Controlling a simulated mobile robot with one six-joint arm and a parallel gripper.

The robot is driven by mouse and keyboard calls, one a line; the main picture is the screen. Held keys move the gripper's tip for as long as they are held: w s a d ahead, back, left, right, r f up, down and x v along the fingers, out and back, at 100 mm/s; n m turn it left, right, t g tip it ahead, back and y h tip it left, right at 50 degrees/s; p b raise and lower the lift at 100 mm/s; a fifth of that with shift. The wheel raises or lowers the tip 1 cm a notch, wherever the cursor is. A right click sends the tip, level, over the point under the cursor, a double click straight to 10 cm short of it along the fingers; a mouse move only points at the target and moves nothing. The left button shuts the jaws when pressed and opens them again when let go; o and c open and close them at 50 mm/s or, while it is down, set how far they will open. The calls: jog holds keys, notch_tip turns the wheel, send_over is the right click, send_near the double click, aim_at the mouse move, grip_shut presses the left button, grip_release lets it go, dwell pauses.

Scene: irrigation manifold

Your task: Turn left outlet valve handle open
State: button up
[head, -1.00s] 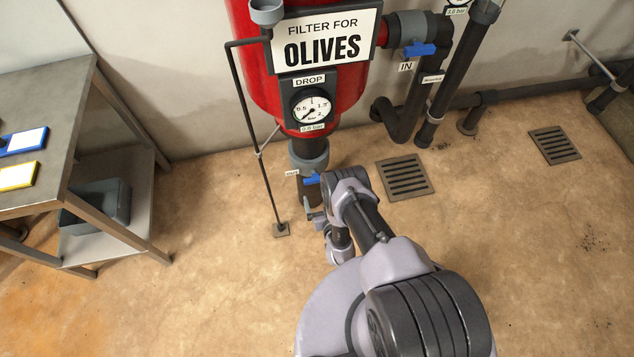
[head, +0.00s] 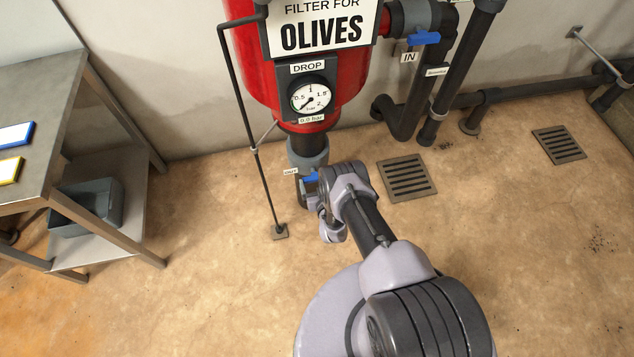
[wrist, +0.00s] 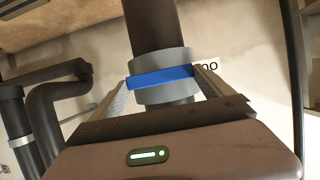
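The outlet valve's blue handle (head: 311,177) is on the dark vertical pipe below the red filter tank, beside a small "OUT" label (head: 290,171). In the head view my wrist partly covers it. In the wrist view the blue handle (wrist: 160,78) lies crosswise on a grey valve collar (wrist: 165,95). My gripper (wrist: 163,81) is open, with one finger near each end of the handle. I cannot tell whether either finger touches it. The label shows upside down and partly hidden behind the right finger. My gripper's fingers are mostly hidden in the head view.
The red tank (head: 246,75) carries an "OLIVES" sign (head: 322,32) and a pressure gauge (head: 311,97). Another blue handle (head: 424,38) is at "IN". A thin support rod (head: 262,180) stands left of the outlet. A metal table (head: 90,110) stands left; a floor drain (head: 407,177) lies right.

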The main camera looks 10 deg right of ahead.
jog(key=shift+a+n+h, duration=0.25)
jog(key=shift+n+h, duration=0.55)
jog(key=shift+n, duration=0.4)
jog(key=shift+a+f+n+h, duration=0.1)
jog(key=shift+f+n+h, duration=0.05)
jog(key=shift+n+h, duration=0.95)
jog(key=shift+s+n, duration=0.1)
jog(key=shift+n, duration=0.2)
jog(key=o, duration=1.1)
jog(key=p+v, duration=0.4)
jog(key=v, duration=1.3)
jog(key=shift+s+f, duration=0.15)
jog(key=shift+s, duration=0.2)
